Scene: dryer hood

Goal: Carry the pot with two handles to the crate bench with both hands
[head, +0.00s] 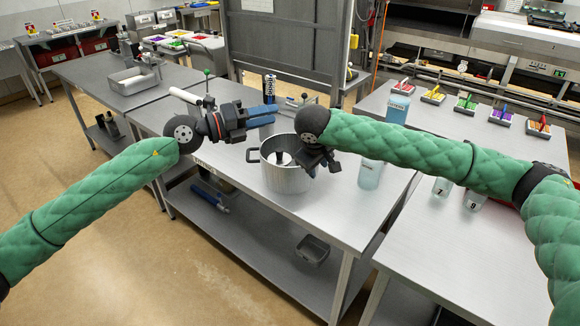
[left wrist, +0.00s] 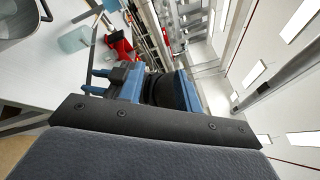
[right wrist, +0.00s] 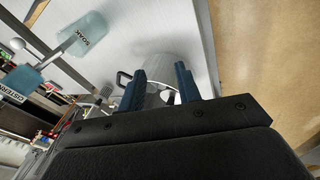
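The silver pot (head: 283,180) stands upright on the middle metal bench (head: 335,215). Its left dark handle (head: 252,155) is clear; its right side is partly hidden by my right gripper. My right gripper (head: 320,163) points down at the pot's right side. In the right wrist view its fingers (right wrist: 160,85) are apart, with part of the pot (right wrist: 155,100) beyond them; I cannot tell whether they touch it. My left gripper (head: 272,114) is above and behind the pot, pointing right. Its fingers (left wrist: 160,88) are apart, with a black part of my right arm beyond. I cannot tell which bench is the crate bench.
A labelled blue bottle (head: 397,107) and a pale blue container (head: 370,173) stand right of the pot. A dark can (head: 269,85) stands behind my left gripper. A metal tray (head: 133,82) sits on the left bench. The right bench (head: 450,245) has clear space in front.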

